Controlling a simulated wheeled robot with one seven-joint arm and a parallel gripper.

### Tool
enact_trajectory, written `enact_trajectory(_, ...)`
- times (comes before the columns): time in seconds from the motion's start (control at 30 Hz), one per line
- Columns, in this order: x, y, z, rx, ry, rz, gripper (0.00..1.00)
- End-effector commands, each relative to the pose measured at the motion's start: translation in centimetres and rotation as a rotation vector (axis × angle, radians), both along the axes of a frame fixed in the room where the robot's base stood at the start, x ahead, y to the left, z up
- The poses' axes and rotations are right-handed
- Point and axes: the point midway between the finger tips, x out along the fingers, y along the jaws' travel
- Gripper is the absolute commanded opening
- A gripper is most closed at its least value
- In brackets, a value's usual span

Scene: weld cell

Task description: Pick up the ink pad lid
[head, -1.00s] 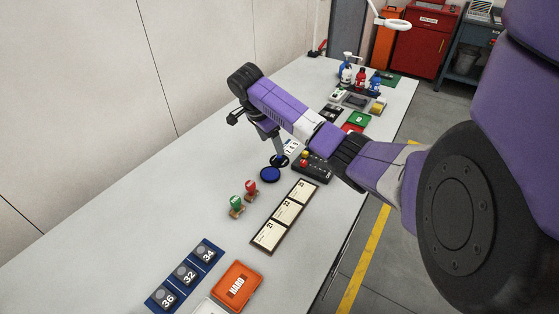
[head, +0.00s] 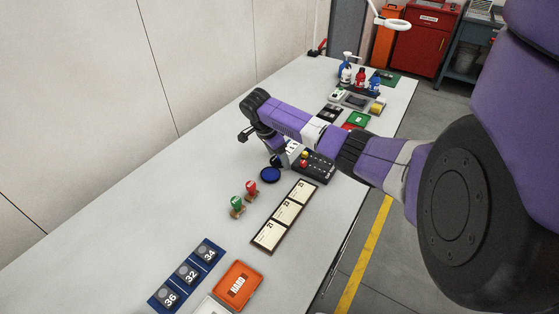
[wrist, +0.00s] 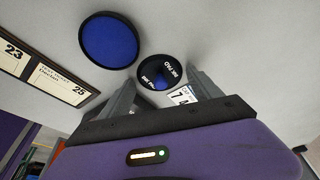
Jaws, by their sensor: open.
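The ink pad lid (wrist: 159,72) is a round black disc with white lettering, lying on the table beside the open blue ink pad (wrist: 108,40). In the head view the blue pad (head: 271,174) shows clearly, while the lid is mostly hidden behind my gripper. My gripper (wrist: 161,82) is open and empty. In the wrist view its two grey fingers are on either side of the lid's near edge. I cannot tell whether they touch the lid or the table.
A white card with print (wrist: 183,95) lies close by the right finger. A dark control box with buttons (head: 313,165) stands to the right of the lid. Green and red stamps (head: 244,197) and a framed card strip (head: 285,215) are nearer. The table's left side is clear.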

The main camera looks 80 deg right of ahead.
Motion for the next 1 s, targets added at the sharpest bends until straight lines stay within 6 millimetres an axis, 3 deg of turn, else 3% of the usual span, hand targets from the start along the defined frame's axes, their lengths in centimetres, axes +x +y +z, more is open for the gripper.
enact_trajectory(0.03,0.0,0.0,0.0,0.0,0.0,0.0,0.67)
enact_trajectory(0.27,0.0,0.0,0.0,0.0,0.0,0.0,0.25)
enact_trajectory(0.73,0.1,0.0,1.1,0.0,-0.002,0.001,0.24)
enact_trajectory(0.87,0.1,0.0,2.8,-0.001,-0.003,-0.001,0.24)
enact_trajectory(1.0,0.1,0.0,5.9,-0.002,-0.005,0.001,0.24)
